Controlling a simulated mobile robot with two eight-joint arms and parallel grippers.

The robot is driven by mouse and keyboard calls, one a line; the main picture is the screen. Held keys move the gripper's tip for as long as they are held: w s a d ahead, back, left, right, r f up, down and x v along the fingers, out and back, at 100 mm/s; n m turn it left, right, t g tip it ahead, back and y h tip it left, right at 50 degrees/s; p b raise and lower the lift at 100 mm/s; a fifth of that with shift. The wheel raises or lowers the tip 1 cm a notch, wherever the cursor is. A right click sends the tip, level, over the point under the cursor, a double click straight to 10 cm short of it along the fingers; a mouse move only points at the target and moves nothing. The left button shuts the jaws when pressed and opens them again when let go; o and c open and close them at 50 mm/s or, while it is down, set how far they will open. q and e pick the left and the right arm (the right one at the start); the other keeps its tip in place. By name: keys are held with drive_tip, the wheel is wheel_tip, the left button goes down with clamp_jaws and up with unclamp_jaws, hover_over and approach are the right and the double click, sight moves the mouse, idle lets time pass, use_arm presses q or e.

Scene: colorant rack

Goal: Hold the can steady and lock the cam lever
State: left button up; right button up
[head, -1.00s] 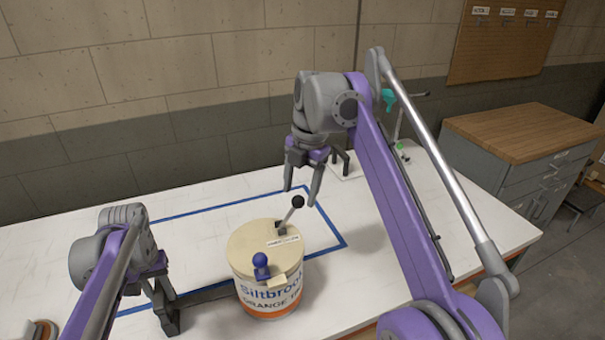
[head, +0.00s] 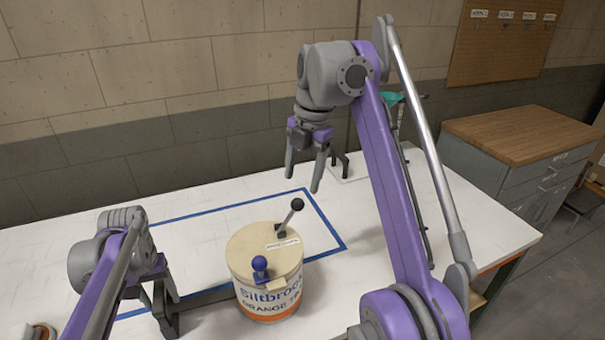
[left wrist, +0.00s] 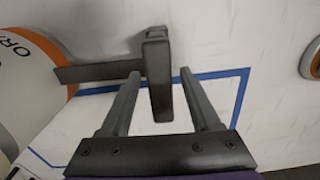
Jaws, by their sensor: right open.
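The can (head: 266,299) stands on the white table, cream-lidded with an orange band. Its cam lever (head: 290,217), with a black ball knob, tilts up at the lid's far edge. A blue knob (head: 260,264) sits at the lid's near edge. A dark bar (head: 208,296) runs left from the can and ends in an upright plate (left wrist: 158,80). My left gripper (head: 163,305) is open around this plate; the left wrist view shows gaps between plate and both fingers (left wrist: 160,85). My right gripper (head: 305,172) is open and empty, above and beyond the lever.
Blue tape (head: 190,215) outlines a mostly clear area of the table. A stand with a teal part (head: 393,98) is behind my right arm. A wood-topped cabinet (head: 520,135) stands at the right. A small round object (head: 40,332) is at the lower left.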

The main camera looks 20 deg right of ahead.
use_arm(q)
drive_tip(key=shift+r, duration=0.1)
wheel_tip(320, 180, up, 12)
idle(0.6)
use_arm(e)
drive_tip(key=shift+f, duration=0.1)
